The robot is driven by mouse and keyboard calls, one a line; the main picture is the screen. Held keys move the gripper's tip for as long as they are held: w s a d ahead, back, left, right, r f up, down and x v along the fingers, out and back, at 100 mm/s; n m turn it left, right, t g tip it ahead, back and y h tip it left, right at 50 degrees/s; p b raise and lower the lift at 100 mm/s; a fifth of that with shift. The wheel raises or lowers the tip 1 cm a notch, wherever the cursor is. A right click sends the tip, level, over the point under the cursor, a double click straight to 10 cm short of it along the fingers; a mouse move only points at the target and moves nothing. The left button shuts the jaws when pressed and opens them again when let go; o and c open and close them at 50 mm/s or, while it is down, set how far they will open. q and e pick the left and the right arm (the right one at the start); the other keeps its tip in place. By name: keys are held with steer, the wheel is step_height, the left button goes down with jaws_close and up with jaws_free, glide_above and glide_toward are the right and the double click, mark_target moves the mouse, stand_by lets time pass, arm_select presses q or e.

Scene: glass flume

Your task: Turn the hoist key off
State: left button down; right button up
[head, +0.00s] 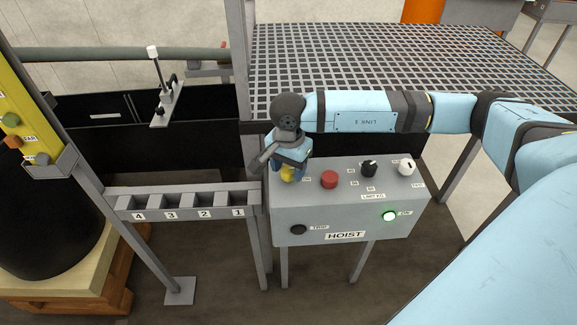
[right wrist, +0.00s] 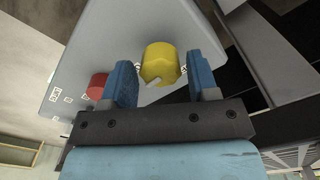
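The grey HOIST control box (head: 335,203) stands on legs in the middle of the head view. A yellow knob (right wrist: 160,64) with a pale pointer mark sits on its top at the left end; this looks like the hoist key. In the head view the yellow knob (head: 287,176) is mostly hidden behind my right gripper (head: 291,165). In the right wrist view my right gripper (right wrist: 161,82) is open, one blue finger on each side of the knob, with small gaps visible. A green lamp (head: 390,216) labelled ON is lit. My left gripper is out of view.
Beside the knob are a red button (head: 329,179), a black selector (head: 369,168) and a white knob (head: 407,167). A dark button (head: 298,229) is on the front. A numbered rack (head: 185,202) stands left, a metal grating (head: 400,60) behind.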

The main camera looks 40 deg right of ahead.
steer(key=c, duration=0.6)
